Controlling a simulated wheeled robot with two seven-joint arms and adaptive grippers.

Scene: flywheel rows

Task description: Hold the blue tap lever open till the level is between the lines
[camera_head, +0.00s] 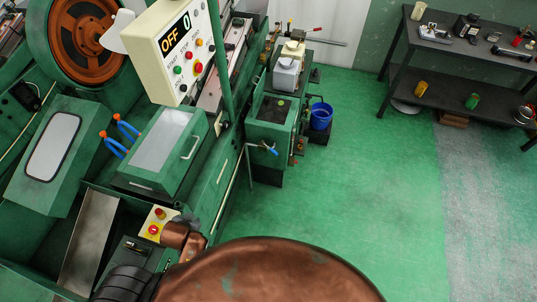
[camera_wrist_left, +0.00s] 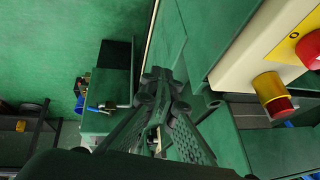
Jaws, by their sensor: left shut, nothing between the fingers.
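The blue tap lever (camera_head: 268,149) sits on a thin pipe at the front of the green tank (camera_head: 272,133). The tap's pipe (camera_wrist_left: 108,107) also shows in the left wrist view, left of my fingers. My left gripper (camera_wrist_left: 160,80) is shut and empty, apart from the lever. In the head view it (camera_head: 190,221) is small and partly hidden by my copper-coloured arm, beside the yellow button box. A blue bucket (camera_head: 320,117) stands right of the tank. I cannot make out any level or lines. My right gripper is not in view.
A button box (camera_head: 158,222) with red and yellow knobs is close to my left gripper; a knob (camera_wrist_left: 273,92) shows in the wrist view. Green machines fill the left. A dark shelf (camera_head: 455,50) stands at the back right. The green floor between is clear.

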